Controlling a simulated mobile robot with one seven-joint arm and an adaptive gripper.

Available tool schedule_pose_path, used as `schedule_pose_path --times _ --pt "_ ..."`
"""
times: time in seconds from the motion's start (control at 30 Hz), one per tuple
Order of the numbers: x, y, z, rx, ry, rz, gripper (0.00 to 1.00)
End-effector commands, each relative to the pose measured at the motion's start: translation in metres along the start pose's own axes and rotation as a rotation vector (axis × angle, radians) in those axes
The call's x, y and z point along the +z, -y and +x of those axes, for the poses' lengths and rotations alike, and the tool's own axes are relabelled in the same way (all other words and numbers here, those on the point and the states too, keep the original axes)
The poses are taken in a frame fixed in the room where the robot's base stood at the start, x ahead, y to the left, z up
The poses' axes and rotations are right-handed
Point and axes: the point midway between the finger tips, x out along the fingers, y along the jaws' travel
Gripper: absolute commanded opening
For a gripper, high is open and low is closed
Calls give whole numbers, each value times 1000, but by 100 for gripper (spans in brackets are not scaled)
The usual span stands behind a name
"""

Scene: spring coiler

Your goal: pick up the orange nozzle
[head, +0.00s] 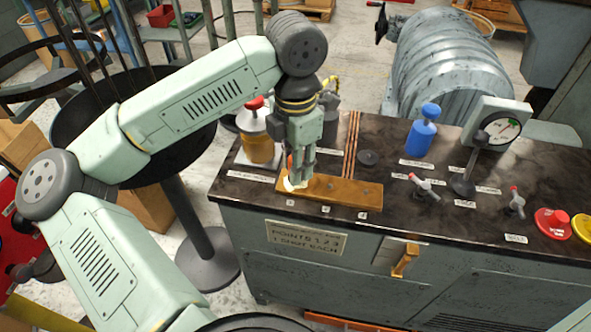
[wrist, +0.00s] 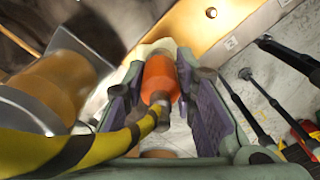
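The orange nozzle (wrist: 160,76) sits between the two purple-padded fingers of my gripper (wrist: 160,85) in the wrist view. Narrow gaps seem to show between it and the pads, so the gripper looks open around it. A grey metal fitting and a yellow-and-black striped hose (wrist: 62,150) run from its near end. In the head view my gripper (head: 301,165) points down at the left end of the brown plate (head: 345,190) on the bench. Only a sliver of the nozzle (head: 289,160) shows there, mostly hidden by the fingers. A pale piece lies at its foot.
An amber container with a red top (head: 258,140) stands just left of my gripper. Further right are a blue bottle (head: 421,135), a gauge (head: 497,125), small levers and a red button (head: 552,222).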

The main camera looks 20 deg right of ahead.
Motion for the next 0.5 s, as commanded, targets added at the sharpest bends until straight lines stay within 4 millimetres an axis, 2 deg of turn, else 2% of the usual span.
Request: schedule_pose_path --times 0.33,0.5 --pt "0 0 0 0 0 0 0" --pt "0 0 0 0 0 0 0"
